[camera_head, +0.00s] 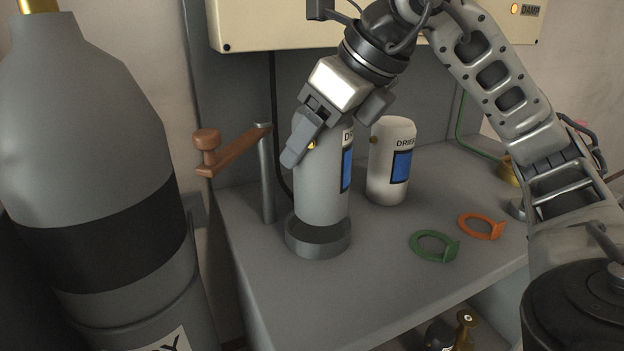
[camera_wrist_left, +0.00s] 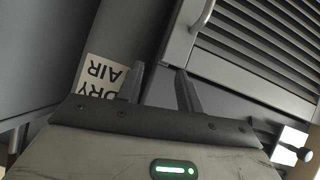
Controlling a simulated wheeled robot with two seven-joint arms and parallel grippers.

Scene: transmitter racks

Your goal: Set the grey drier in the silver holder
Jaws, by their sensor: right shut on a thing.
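The grey drier (camera_head: 320,180), a cylinder with a blue label, stands about upright in the head view. My right gripper (camera_head: 330,128) is shut on its top end, which the fingers partly hide. The silver holder (camera_head: 318,249), a low round cup on the bench, lies directly under the drier. The drier's lower end overlaps the back of the holder's opening, and the dark inside shows in front of it. I cannot tell whether the drier touches the holder. My left gripper (camera_wrist_left: 160,72) shows in the left wrist view with its fingers apart and nothing between them.
A white drier (camera_head: 390,180) stands close to the right. A green ring (camera_head: 433,259) and an orange ring (camera_head: 494,228) lie on the bench (camera_head: 300,295). A brown lever (camera_head: 235,150) on a post stands left of the holder. A large grey cylinder (camera_head: 95,130) fills the left.

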